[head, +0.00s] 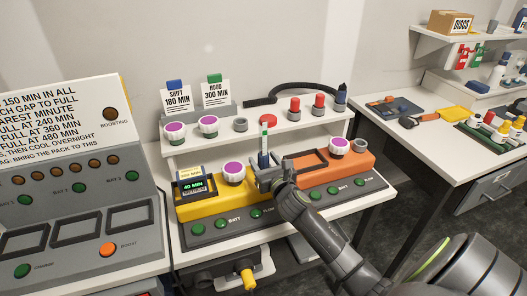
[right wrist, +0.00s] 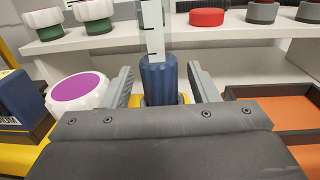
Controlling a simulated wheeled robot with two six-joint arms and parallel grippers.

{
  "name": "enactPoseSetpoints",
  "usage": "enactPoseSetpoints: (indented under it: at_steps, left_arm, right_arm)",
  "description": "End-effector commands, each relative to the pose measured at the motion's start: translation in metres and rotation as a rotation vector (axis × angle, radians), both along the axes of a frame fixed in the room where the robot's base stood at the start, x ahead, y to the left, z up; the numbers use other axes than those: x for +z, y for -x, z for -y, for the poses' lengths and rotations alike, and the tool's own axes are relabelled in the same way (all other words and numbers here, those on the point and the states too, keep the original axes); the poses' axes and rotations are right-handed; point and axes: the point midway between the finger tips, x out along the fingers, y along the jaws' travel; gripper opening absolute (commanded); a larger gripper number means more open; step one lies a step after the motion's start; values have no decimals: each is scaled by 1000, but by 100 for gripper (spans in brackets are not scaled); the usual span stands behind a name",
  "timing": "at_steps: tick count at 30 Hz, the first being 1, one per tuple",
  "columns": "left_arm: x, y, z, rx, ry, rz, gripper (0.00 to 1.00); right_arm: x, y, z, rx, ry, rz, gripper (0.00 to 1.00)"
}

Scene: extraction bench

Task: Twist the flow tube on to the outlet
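The flow tube (head: 264,142) is a slim upright tube with a pale scale, a green mark near its top and a blue base. It stands at the right end of the yellow unit (head: 204,208). In the right wrist view its ribbed blue base (right wrist: 159,80) is between my fingers, with a bit of yellow showing beneath. The outlet itself is mostly hidden, so I cannot tell how it is seated. My right gripper (head: 267,178) is open around the base; it also shows in the wrist view (right wrist: 160,88), with a narrow gap on each side. My left gripper is not in view.
A white-and-purple knob (head: 234,173) is close left of my right gripper. An orange unit (head: 318,168) is to its right. A shelf (head: 190,147) behind carries several knobs, red-capped parts and two sign cards. A grey console (head: 85,215) stands at left.

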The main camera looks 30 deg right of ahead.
Motion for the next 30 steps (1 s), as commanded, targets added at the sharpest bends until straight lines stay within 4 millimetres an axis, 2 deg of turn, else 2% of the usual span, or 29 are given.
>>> enactPoseSetpoints:
  at_steps: [2,12,16,19,30]
  left_arm:
    - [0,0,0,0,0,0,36]
    - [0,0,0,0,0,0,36]
    - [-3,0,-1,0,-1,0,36]
    - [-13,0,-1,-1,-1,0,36]
    - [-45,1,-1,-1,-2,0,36]
  right_arm:
    - [0,0,0,0,0,0,44]
    - [0,0,0,0,0,0,0]
    - [-1,0,-1,-7,-1,0,0]
    - [-5,-1,-2,-53,-3,2,0]
    - [-6,-3,-5,-398,-6,0,0]
